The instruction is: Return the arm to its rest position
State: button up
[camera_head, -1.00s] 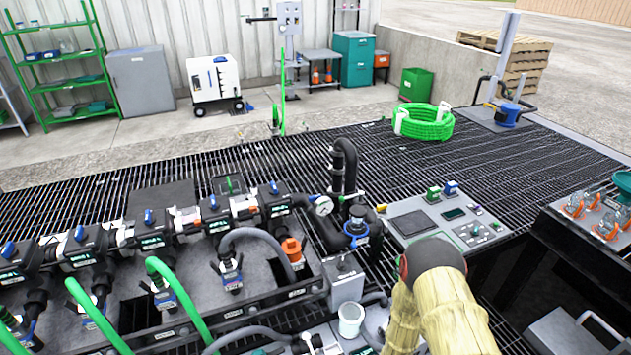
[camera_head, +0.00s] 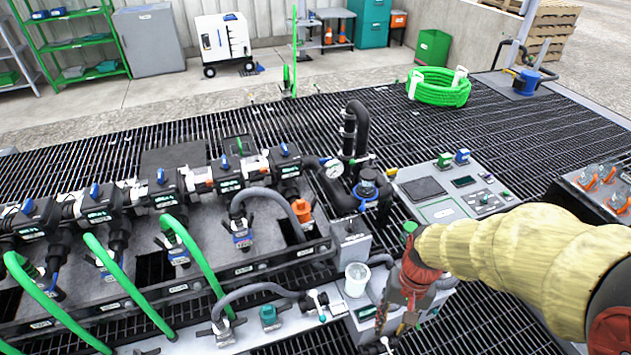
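My arm, in a yellow ribbed sleeve, reaches in from the lower right of the head view. My gripper (camera_head: 402,312) hangs at its end, a red and grey shape pointing down at the bottom right of centre. It is beside a white cup (camera_head: 357,279) and above the grey bench front. Its fingers are small and partly hidden, so I cannot tell whether they are open or shut, or whether they hold anything.
The valve manifold (camera_head: 165,203) with green hoses fills the left. A control panel (camera_head: 455,190) stands behind my arm. A tray with orange-based fittings (camera_head: 603,187) is at the right edge. Open grating (camera_head: 270,125) lies behind, with a coiled green hose (camera_head: 440,88).

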jog(key=s+r+n+t, duration=0.1)
jog(key=s+r+t, duration=0.1)
jog(key=r, duration=0.9)
jog(key=s+d+r+n+t+h, duration=0.1)
jog(key=r+t, duration=0.4)
jog(key=r, duration=0.6)
jog(key=shift+s+d+r+n, duration=0.15)
jog(key=shift+s+r+n, duration=0.2)
jog(key=shift+s+n, duration=0.15)
